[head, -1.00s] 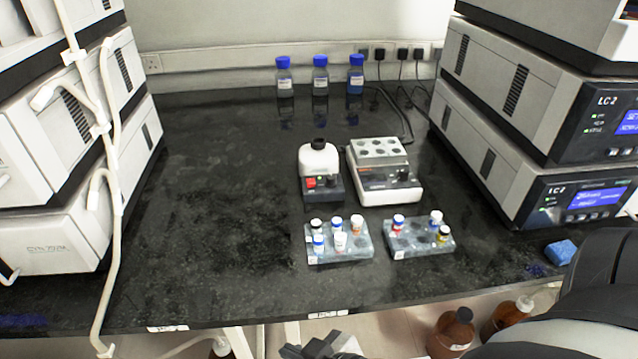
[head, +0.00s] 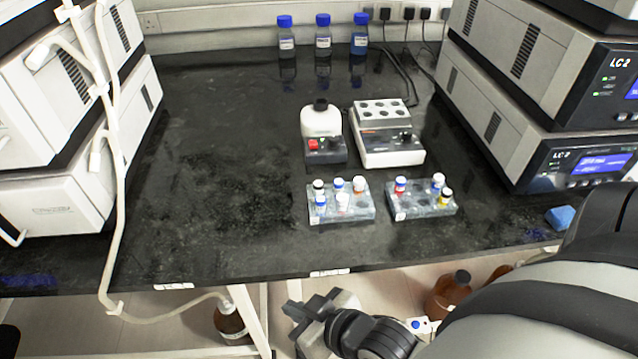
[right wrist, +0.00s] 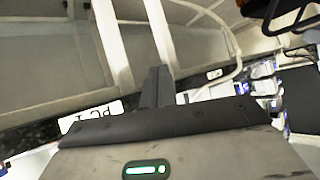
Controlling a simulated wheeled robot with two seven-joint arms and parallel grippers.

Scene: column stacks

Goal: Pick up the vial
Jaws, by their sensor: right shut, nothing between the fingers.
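Several small capped vials stand in two grey racks on the black bench in the head view. The left rack (head: 350,216) holds vials with black, blue, orange and white caps, among them an orange-capped vial (head: 359,187). Which vial is meant cannot be told. My right gripper (head: 303,307) is shut and empty, in front of the bench's front edge and below the racks in the picture. Its closed fingers also show in the right wrist view (right wrist: 158,88). My left gripper is out of view.
Behind the racks stand a small white-and-black device (head: 322,133) and a white block heater (head: 385,138). Three blue-capped bottles (head: 323,38) stand at the back. Instrument stacks flank the bench; a white tube (head: 119,200) hangs at left. The bench's left middle is clear.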

